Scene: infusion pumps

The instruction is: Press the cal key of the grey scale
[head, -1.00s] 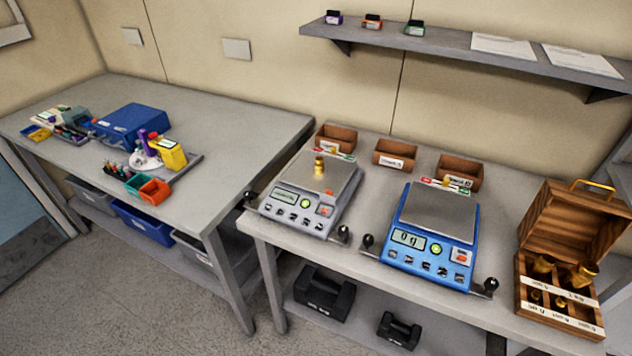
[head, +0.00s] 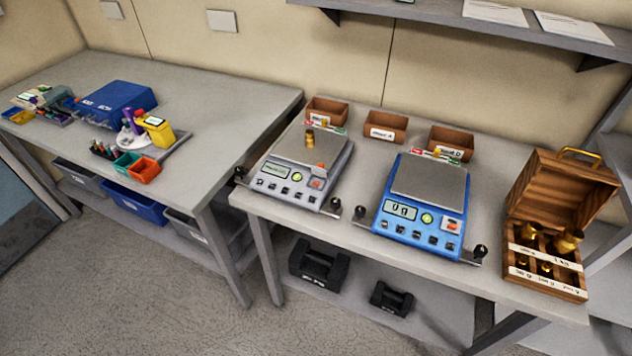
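The grey scale (head: 285,186) stands on the right-hand table, left of the blue scale. A small brass weight (head: 310,139) sits on its pan (head: 326,147). Its front panel has a greenish display (head: 275,170), a green round button (head: 297,176), an orange-and-grey key (head: 317,183) and a row of dark keys along the front edge. The key labels are too small to read, so I cannot tell which is the cal key. My gripper is not in view.
The blue scale (head: 409,235) reads 0 g, its pan empty. An open wooden weight box (head: 560,285) stands at right. Brown bins (head: 386,127) line the back. A second table (head: 225,115) is at left. Black weights (head: 318,264) lie on the lower shelf.

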